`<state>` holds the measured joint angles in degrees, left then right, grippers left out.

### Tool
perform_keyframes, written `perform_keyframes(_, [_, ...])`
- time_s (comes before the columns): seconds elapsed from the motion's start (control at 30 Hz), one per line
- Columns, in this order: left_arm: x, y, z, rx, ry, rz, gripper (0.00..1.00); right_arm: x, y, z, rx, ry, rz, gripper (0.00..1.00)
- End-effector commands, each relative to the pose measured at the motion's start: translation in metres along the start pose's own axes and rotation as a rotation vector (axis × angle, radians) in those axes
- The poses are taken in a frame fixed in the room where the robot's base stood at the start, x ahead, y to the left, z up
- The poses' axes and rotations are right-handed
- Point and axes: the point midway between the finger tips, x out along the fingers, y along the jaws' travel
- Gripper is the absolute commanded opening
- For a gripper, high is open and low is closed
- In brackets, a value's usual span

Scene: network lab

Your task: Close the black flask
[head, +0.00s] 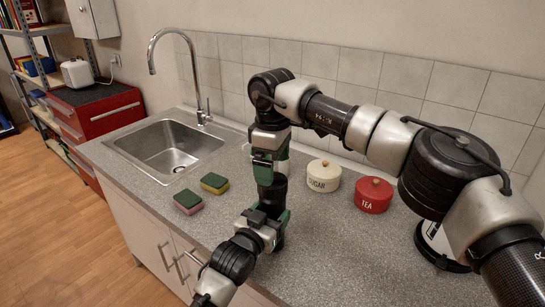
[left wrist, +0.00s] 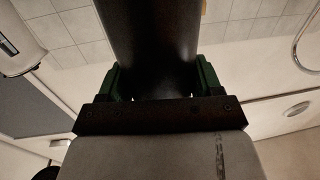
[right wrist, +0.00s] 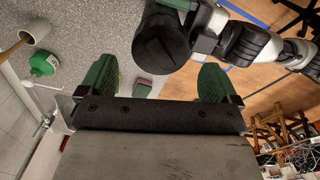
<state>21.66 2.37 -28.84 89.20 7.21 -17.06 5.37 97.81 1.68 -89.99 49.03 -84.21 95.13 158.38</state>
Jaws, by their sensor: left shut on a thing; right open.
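The black flask (head: 273,190) stands upright above the counter in the head view, partly hidden by my grippers. My left gripper (head: 269,214) is shut around its body. The left wrist view shows the dark flask body (left wrist: 155,40) between the left fingers (left wrist: 160,82). My right gripper (head: 266,172) points down from above at the flask's top.
A cream SUGAR canister (head: 323,177) and a red TEA canister (head: 374,196) stand to the right. Two sponges, one pink and green (head: 188,202), one yellow and green (head: 215,183), lie to the left. Behind them are the sink (head: 168,146) and tap (head: 199,90). The front-right counter is clear.

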Motion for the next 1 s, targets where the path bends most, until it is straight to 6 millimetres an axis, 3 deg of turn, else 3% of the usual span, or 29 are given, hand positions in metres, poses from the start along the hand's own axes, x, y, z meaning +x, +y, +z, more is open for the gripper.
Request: perform_keyframes(1.0, [0.000,0.000,0.000,0.001,0.001,-0.001,0.00,-0.017,-0.001,-0.001,-2.146,-0.001,-0.001,0.93])
